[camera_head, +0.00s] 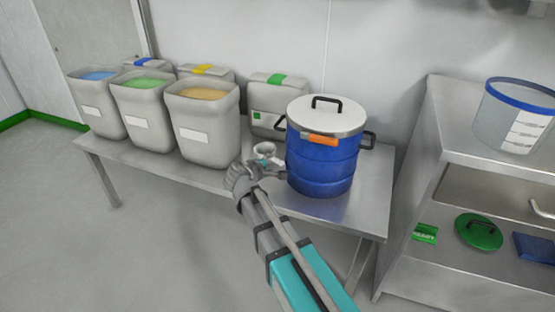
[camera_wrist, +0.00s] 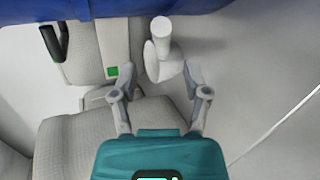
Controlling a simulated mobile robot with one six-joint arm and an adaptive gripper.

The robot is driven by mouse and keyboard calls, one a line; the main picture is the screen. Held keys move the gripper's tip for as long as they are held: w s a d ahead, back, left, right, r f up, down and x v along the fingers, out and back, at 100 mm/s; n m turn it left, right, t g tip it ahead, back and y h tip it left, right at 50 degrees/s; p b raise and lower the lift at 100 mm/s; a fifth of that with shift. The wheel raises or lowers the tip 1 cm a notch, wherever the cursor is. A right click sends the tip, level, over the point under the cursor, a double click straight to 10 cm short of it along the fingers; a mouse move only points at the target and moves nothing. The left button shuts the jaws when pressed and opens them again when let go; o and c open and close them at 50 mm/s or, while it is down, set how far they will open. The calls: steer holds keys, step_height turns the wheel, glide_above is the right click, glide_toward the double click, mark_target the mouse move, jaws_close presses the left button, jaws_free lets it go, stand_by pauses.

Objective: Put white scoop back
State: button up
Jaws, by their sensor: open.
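The white scoop (camera_head: 266,150) shows just beyond my gripper (camera_head: 264,164), between the bins and the blue drum. In the wrist view the scoop (camera_wrist: 161,50) has a cylindrical handle and a rounded bowl, partly in line with the gap between my fingers. My gripper (camera_wrist: 160,82) is open, one finger to each side and a little short of the scoop. The fingers do not appear to grip it. I cannot tell what the scoop rests on.
A blue drum (camera_head: 322,170) with a steel lid and orange clip stands right of my gripper. Open bins with blue (camera_head: 98,105), green (camera_head: 145,110) and orange-yellow (camera_head: 203,130) contents stand left on the steel table (camera_head: 350,212). A shelf unit (camera_head: 445,115) stands at right.

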steer(key=shift+p+v, duration=0.75)
steer(key=shift+v, duration=1.8)
